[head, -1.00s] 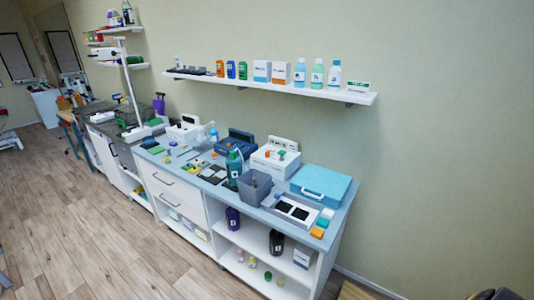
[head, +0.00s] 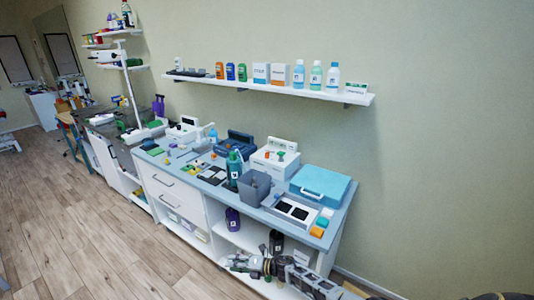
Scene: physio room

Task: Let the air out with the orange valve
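A small orange part (head: 281,154), too small to make out as a valve for certain, sits on the front of a white device (head: 270,166) on the counter. A small green part is beside it. A dark blue device (head: 235,142) stands to its left. My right gripper (head: 233,263) is low in front of the cabinet's open shelves, well below the counter top and apart from the devices. Its fingers are too small and blurred to tell open from shut. My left gripper is not in view.
A grey bin (head: 254,188) and a green bottle (head: 234,170) stand in front of the white device. A light blue case (head: 322,184) lies to the right. A wall shelf (head: 300,91) with bottles and boxes hangs above. The wooden floor (head: 90,220) at left is clear.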

